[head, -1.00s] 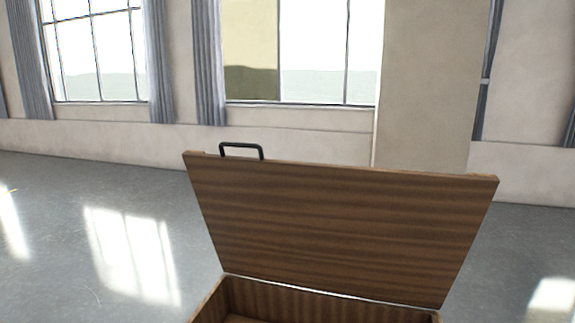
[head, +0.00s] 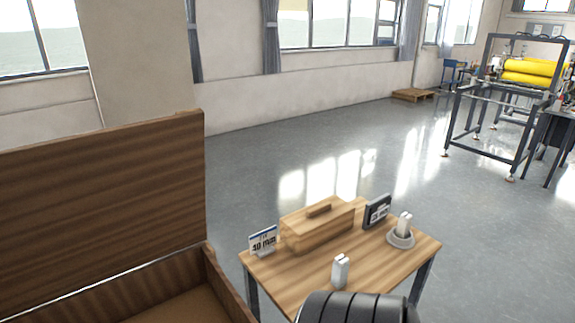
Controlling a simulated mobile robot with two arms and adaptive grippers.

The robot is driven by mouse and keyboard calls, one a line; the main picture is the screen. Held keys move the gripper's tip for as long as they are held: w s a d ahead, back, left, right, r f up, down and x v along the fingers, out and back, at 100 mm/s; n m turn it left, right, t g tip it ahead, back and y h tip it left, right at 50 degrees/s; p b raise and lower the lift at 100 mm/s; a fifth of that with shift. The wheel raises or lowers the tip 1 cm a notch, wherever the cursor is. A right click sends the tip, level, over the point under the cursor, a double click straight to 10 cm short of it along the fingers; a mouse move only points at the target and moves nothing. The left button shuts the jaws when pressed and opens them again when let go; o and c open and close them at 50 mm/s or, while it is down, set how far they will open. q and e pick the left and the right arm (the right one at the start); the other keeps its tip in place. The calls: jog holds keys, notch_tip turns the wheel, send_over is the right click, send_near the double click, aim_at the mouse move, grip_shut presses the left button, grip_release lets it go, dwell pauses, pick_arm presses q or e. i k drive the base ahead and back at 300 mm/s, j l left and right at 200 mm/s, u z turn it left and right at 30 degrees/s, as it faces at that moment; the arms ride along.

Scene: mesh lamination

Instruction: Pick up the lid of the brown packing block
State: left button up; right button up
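The brown packing block (head: 325,232) is a light wooden box on a small wooden table (head: 290,284) in the lower middle of the head view. Its lid (head: 295,216) is on top, with a short wooden bar handle (head: 319,211). The lid looks closed. Neither of my grippers shows in the head view, so their state is hidden.
A large open wooden chest (head: 100,190) stands at the left. A white sign (head: 263,241) and a dark sign (head: 377,211) flank the block. A white item (head: 340,271) and a round dish (head: 400,239) stand on the table. Open floor (head: 450,220) lies to the right.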

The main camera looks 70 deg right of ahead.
aim_at(405, 220)
jog(key=z, duration=3.1)
